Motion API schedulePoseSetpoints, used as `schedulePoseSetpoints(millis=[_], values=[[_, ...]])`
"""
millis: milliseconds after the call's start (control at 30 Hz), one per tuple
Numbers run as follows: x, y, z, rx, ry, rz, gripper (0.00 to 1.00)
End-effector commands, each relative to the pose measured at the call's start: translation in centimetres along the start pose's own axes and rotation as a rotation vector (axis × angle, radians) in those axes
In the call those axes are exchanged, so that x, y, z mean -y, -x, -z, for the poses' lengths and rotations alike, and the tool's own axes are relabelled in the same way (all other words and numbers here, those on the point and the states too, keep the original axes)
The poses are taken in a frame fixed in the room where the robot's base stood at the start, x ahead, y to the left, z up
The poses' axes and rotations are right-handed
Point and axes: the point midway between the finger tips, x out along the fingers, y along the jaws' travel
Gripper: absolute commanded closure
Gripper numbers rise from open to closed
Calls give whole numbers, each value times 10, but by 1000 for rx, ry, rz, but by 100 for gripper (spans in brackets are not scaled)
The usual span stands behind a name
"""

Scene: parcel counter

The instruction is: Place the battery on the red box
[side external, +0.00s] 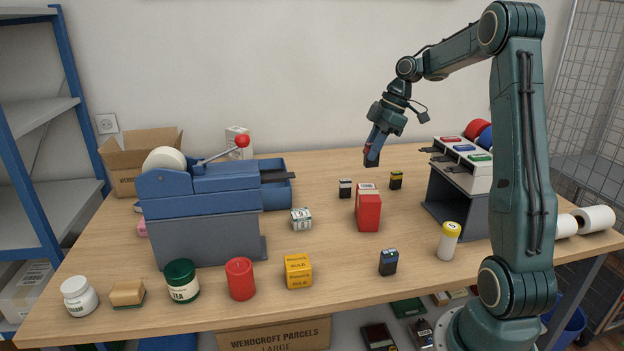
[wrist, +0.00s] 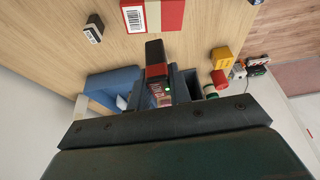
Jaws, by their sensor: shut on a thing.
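My gripper (side external: 373,150) is in the air over the back right part of the table, pointing down. It is shut on a dark battery (side external: 371,161) with a red band, which juts below the fingertips. The wrist view shows the battery (wrist: 155,52) between my fingers; its upper part is partly hidden by them. The red box (side external: 368,212) stands upright on the table, nearer the camera than my gripper, with a pale label on its top. In the wrist view the red box (wrist: 168,14) is beyond the battery's end, apart from it, cut by the frame edge.
Small dark blocks flank the red box: one white-topped (side external: 345,188), one yellow-topped (side external: 396,180). A blue-topped one (side external: 388,262) is nearer the front. A blue lever machine (side external: 208,205) is left; a grey rack (side external: 455,190) and a yellow-capped cylinder (side external: 449,240) are right.

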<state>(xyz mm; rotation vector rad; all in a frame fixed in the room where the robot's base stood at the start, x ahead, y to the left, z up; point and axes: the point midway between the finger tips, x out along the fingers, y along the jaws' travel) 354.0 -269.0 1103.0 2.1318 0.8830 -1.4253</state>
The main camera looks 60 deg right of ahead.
Motion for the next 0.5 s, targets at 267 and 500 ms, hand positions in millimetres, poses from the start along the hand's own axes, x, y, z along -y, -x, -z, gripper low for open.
schedulePoseSetpoints(millis=[267, 500], values=[[1, -27, -11, 0, -1, 2, 100], [0, -31, -13, 0, -1, 1, 100]])
